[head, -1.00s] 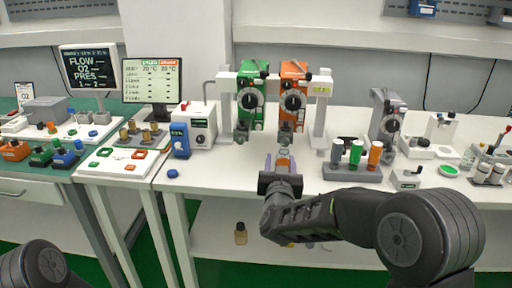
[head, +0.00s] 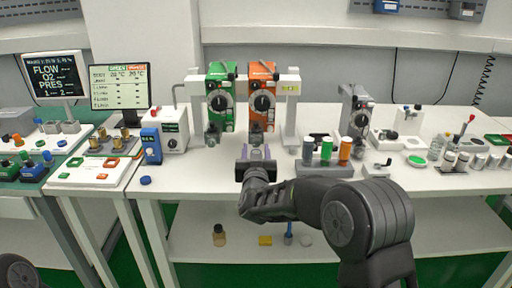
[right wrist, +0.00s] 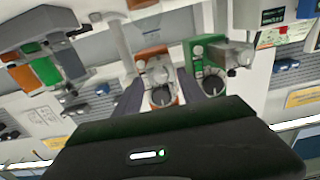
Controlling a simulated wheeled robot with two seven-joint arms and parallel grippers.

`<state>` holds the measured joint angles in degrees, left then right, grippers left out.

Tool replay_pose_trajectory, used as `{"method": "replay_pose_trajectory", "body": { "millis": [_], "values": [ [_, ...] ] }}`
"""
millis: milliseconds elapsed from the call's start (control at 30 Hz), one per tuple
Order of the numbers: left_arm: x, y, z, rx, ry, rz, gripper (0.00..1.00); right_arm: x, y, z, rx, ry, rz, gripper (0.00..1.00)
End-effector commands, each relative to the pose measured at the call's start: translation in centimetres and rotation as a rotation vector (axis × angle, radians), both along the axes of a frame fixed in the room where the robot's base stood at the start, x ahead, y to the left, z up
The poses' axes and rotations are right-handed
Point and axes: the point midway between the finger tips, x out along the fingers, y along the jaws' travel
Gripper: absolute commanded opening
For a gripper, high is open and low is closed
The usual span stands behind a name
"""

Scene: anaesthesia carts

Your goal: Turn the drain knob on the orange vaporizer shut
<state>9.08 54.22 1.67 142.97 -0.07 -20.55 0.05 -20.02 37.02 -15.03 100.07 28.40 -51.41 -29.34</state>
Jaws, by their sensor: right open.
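The orange vaporizer (head: 262,80) hangs on the white rack, just right of the green vaporizer (head: 221,80). It has a dark round dial, with a small grey fitting (head: 256,139) at its bottom; I cannot tell how its drain knob is turned. My right gripper (head: 256,153) is open and empty, just in front of and below this fitting. In the right wrist view, the orange vaporizer (right wrist: 154,53) appears inverted between the two fingers, apart from them, with the green vaporizer (right wrist: 196,52) beside it. My left gripper is out of view.
A rack of coloured bottles (head: 325,170) stands right of my gripper. A grey device (head: 354,112) stands behind it. A white box with a blue unit (head: 151,146) is left of the vaporizers. The tabletop between box and gripper is mostly clear.

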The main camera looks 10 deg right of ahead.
Motion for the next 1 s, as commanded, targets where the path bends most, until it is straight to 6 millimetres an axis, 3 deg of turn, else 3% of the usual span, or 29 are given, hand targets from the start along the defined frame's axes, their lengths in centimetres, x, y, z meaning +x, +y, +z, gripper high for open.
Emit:
{"method": "replay_pose_trajectory", "body": {
  "millis": [133, 433, 1000],
  "values": [
    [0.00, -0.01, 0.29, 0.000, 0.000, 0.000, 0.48, 1.29, -0.38, 0.03, 0.000, 0.000, -0.001, 0.48],
    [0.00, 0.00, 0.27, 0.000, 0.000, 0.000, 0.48, 1.51, -0.40, -0.04, 0.000, 0.000, 0.000, 0.48],
    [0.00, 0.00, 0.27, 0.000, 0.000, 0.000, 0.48, 1.49, -0.40, -0.01, 0.001, 0.000, 0.000, 0.01]
  ]
}}
